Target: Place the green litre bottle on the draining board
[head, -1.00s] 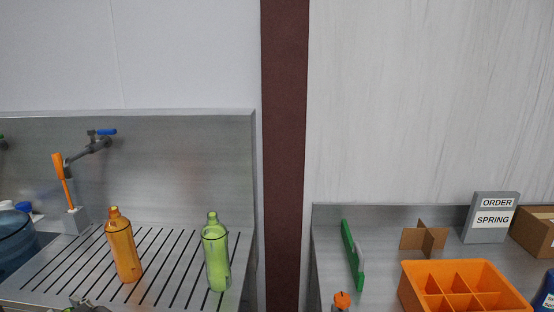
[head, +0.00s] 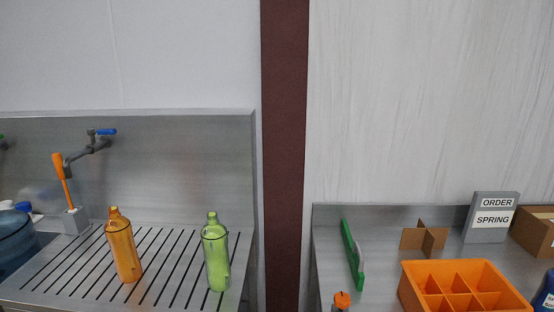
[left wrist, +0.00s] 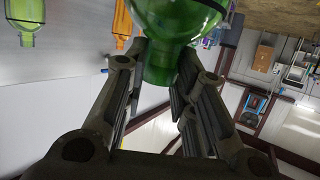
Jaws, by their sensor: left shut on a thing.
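In the left wrist view my left gripper (left wrist: 162,58) is shut on a dark green bottle (left wrist: 178,18), around its narrower end. Only part of this bottle shows, and it is out of the head view. The draining board (head: 75,287), a slotted steel surface, is at the left of the head view. A light green bottle (head: 217,258) and an orange bottle (head: 123,252) stand upright on it. Both also show in the left wrist view, the light green one (left wrist: 27,18) and the orange one (left wrist: 122,25). My right gripper is not in view.
A grey holder (head: 75,221) with an orange-handled tool and a blue container (head: 14,245) are at the left. A dark post (head: 285,150) separates the right counter, with a green strip (head: 352,255), an orange divided crate (head: 415,291) and an order sign (head: 490,218).

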